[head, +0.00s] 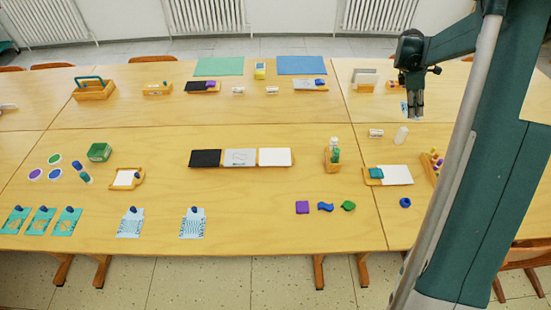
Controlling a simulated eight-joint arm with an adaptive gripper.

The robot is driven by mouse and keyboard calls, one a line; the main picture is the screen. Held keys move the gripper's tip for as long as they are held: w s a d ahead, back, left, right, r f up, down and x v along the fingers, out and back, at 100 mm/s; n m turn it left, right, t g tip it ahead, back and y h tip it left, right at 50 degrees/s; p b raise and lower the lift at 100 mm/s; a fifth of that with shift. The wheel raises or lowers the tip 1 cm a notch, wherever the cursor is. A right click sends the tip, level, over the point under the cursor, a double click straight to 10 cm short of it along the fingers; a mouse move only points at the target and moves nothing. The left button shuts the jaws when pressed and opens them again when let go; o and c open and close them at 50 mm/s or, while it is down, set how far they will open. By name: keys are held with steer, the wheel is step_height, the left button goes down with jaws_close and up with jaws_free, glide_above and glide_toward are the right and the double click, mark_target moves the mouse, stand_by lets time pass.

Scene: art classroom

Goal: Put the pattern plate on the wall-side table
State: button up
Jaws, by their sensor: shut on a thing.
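My gripper (415,108) is at the upper right, pointing down over the right part of the wall-side table (300,112). Its fingers are shut on a pattern plate (404,108), of which only a small light-blue piece shows beside them. The fingers hide the rest, and I cannot tell whether it touches the table. Two similar blue plates with line patterns, a left one (130,225) and a right one (192,225), lie at the near table's front edge, each with a dark knob. Several teal plates with round motifs (67,224) lie farther left.
A wooden holder with a pale card (364,82) stands just left of my gripper. A white block (401,134) and a small white piece (376,133) lie nearer. Green (220,66) and blue mats (301,65) lie at the back.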

steer(key=w+a+m+g+y, duration=0.15)
steer(key=a+m, duration=0.55)
steer(key=a, duration=1.5)
steer(key=w+a+m+g+y, duration=0.15)
steer(key=a+m, duration=0.45)
steer(key=a, duration=1.6)
steer(key=s+a+m+y, duration=0.2)
steer(key=s+a+m, duration=0.3)
steer(key=a, duration=0.8)
steer(key=s+a+m+t+y+p, duration=0.1)
steer(key=s+a+m, duration=0.3)
steer(key=s+a, duration=0.55)
steer(key=s+a+m+y, duration=0.2)
steer(key=s+a+m, duration=0.2)
steer(key=a, duration=1.1)
steer(key=s+a+m+t, duration=0.3)
steer(key=s+a+m, duration=0.4)
steer(key=s+a, duration=1)
steer(key=shift+y, duration=0.3)
steer(key=f, duration=0.3)
steer(key=s+f, duration=0.1)
steer(key=shift+d+f, duration=0.25)
steer(key=shift+d, duration=0.1)
steer(key=shift+f, duration=0.1)
steer(key=shift+f+b, duration=0.45)
steer(key=shift+f, duration=2.55)
